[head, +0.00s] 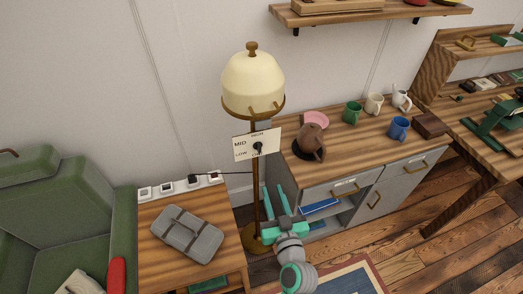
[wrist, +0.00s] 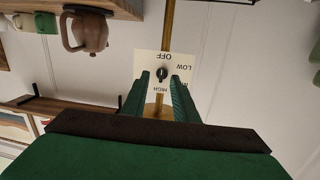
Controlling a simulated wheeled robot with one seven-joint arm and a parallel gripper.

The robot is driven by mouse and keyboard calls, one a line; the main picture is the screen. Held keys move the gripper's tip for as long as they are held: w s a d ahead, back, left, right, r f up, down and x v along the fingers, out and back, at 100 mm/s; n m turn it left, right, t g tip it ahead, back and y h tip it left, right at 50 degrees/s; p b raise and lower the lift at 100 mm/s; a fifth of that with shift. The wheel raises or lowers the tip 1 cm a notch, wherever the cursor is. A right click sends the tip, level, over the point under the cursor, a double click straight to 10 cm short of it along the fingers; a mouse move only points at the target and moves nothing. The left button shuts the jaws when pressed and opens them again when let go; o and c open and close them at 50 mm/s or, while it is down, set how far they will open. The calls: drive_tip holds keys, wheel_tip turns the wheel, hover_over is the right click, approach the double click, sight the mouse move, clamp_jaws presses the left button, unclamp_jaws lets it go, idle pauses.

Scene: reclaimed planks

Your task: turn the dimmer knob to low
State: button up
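The dimmer plate (head: 243,141) is a cream panel on the brass pole of the lamp (head: 252,85). In the wrist view the plate (wrist: 148,61) is upside down, with OFF at the top and LOW upper right. My gripper (head: 280,190) is below the plate in the head view. In the wrist view its green fingers are apart, and the knob (wrist: 162,73) shows between the tips. Contact cannot be told.
A wooden side table (head: 158,252) with a grey case (head: 187,234) stands at left, beside a green armchair (head: 55,215). A cabinet (head: 345,147) with a brown pitcher (head: 311,139) and mugs stands at right. A thin cable runs left from the pole.

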drive_tip(key=n+y, duration=0.1)
approach(260, 149)
drive_tip(key=s+d, duration=0.1)
drive_tip(key=s, duration=0.1)
drive_tip(key=shift+n+y, duration=0.3)
drive_tip(key=shift+y, duration=0.1)
drive_tip(key=x, duration=1.1)
drive_tip(key=shift+w, duration=0.15)
drive_tip(key=shift+d, duration=0.1)
clamp_jaws()
